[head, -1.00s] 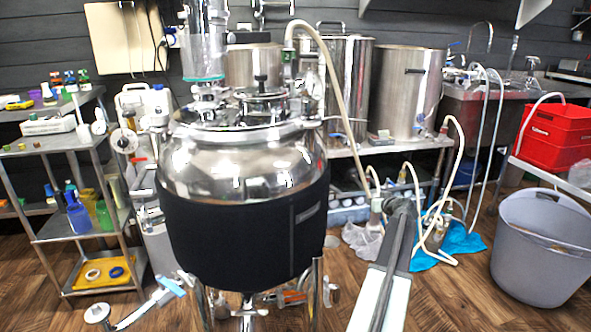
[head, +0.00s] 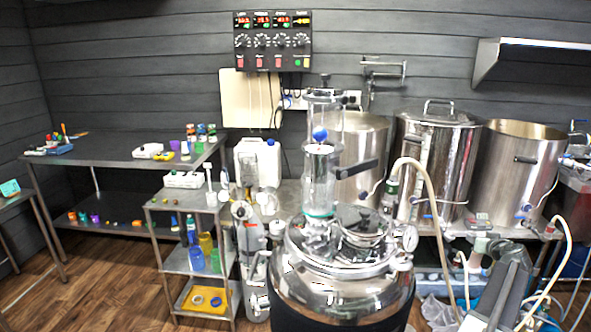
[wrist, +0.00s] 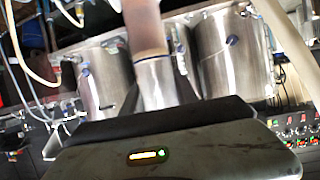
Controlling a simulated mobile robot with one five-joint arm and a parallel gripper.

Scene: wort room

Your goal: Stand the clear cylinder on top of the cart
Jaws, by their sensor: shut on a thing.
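My gripper (wrist: 156,84) shows in the wrist view, its two dark fingers closed on the sides of a cylinder (wrist: 147,35). The cylinder looks brownish in its upper part and silvery and see-through between the fingers; its upper end is cut off by the frame. It is held in the air, with steel kettles behind it. The cart (head: 166,204) is a steel shelf trolley left of the middle in the head view. Its top carries a white tray and small items, with some bare metal at the front.
A large shiny vessel (head: 340,290) with a glass column on top (head: 320,185) stands just right of the cart. Steel kettles (head: 436,165) stand on a bench behind it. A long steel table (head: 110,150) is at the back left. Wood floor (head: 100,285) is clear at front left.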

